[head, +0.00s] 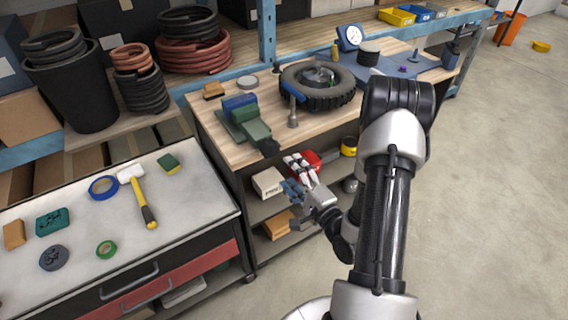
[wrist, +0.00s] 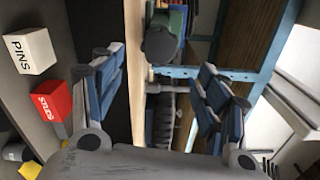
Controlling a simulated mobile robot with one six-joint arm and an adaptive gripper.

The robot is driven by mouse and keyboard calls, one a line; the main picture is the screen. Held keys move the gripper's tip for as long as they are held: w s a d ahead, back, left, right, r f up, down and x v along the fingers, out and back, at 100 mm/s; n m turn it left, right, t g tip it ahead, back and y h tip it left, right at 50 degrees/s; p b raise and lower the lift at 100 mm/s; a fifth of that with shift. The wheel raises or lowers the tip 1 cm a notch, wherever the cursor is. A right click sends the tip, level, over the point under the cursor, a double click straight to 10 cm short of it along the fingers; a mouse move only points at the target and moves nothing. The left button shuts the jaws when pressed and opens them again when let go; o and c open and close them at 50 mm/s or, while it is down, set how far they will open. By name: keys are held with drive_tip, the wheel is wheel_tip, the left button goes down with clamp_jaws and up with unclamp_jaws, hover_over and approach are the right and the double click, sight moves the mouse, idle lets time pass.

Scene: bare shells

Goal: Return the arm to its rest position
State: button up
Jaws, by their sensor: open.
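My arm reaches forward from the lower right of the head view and bends down toward the workbench front. My gripper (head: 293,174) is in front of the workbench's open shelves, just off the front edge of its wooden top. In the wrist view my gripper (wrist: 163,72) has its two blue-padded fingers spread wide apart. Nothing is between them. The elbow stands high beside the bench's right part and hides some of the floor and bench behind it.
A green vise (head: 246,124) sits at the bench's front corner, close to my gripper. A tyre (head: 318,86) lies on the bench. A white box (wrist: 30,52) and a red box (wrist: 52,101) are on the shelf. A tool cabinet (head: 75,235) stands left. Floor (head: 500,200) is clear right.

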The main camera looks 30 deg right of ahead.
drive_tip(key=w+a+r+n+g+h, duration=0.2)
drive_tip(key=a+r+n+g+h, duration=0.15)
drive_tip(key=r+n+g, duration=0.6)
drive_tip(key=s+a+r+n+g+y, duration=0.1)
drive_tip(key=s+a+r+n, duration=0.1)
drive_tip(key=s, duration=0.6)
drive_tip(key=s+a+r+n+g+y, duration=0.1)
drive_tip(key=s+a+r+n, duration=0.2)
drive_tip(key=s+a, duration=0.4)
drive_tip(key=s+a+r+n+g+y, duration=0.1)
drive_tip(key=s+a+r+n+g, duration=0.1)
drive_tip(key=s, duration=0.7)
drive_tip(key=a+r+n, duration=0.1)
drive_tip(key=a+n, duration=0.1)
drive_tip(key=n, duration=0.1)
drive_tip(key=shift+s+a, duration=0.2)
drive_tip(key=shift+a, duration=0.05)
drive_tip(key=shift+r, duration=0.1)
